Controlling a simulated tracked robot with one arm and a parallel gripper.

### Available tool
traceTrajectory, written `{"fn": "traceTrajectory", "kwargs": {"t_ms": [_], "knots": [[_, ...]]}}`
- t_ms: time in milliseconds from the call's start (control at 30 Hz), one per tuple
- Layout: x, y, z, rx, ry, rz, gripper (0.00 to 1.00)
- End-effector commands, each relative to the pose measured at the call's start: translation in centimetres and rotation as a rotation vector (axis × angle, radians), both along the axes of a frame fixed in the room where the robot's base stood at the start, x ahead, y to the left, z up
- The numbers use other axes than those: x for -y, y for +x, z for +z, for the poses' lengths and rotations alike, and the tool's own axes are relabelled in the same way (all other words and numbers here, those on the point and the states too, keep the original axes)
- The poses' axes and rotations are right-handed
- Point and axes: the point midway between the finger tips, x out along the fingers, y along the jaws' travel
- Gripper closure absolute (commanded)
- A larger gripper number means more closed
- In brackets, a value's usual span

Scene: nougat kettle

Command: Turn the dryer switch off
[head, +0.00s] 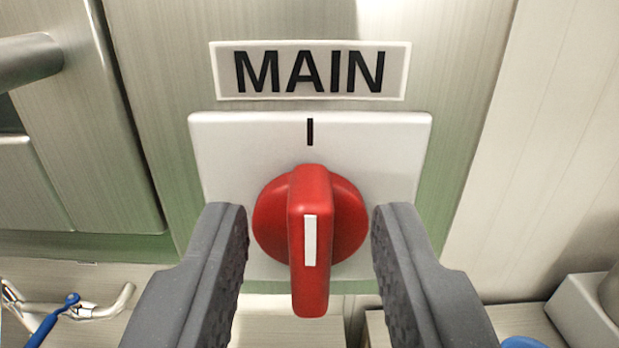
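A red rotary switch (310,195) is mounted on a white square plate (225,140). The sign above it reads MAIN (309,71); no dryer label shows. The switch's raised handle stands vertical, with a white mark (310,240) on its front. A black line (310,132) is on the plate straight above the handle. My gripper (310,235) is open, with one grey finger to the left of the red switch and one to the right. A gap shows between each finger and the handle. The lower plate is partly hidden by the fingers.
A metal cabinet panel (160,60) surrounds the switch plate. A round metal bar (28,60) juts out at the upper left. A blue-handled tool (55,318) lies at the lower left. A pale block (585,310) is at the lower right.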

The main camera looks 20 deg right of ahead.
Motion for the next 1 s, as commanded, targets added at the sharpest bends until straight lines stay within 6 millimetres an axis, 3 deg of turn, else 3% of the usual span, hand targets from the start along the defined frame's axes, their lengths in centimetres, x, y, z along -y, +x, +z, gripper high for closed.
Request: {"fn": "traceTrajectory", "kwargs": {"t_ms": [200, 500, 633, 1000], "knots": [[0.31, 1.08, -0.04, -0.001, 0.000, 0.000, 0.66], [0.32, 1.16, -0.06, 0.000, 0.000, 0.000, 0.66], [0.31, 1.16, -0.05, 0.000, 0.000, 0.000, 1.00], [0.25, 1.17, -0.17, -0.008, -0.027, 0.001, 1.00]]}}
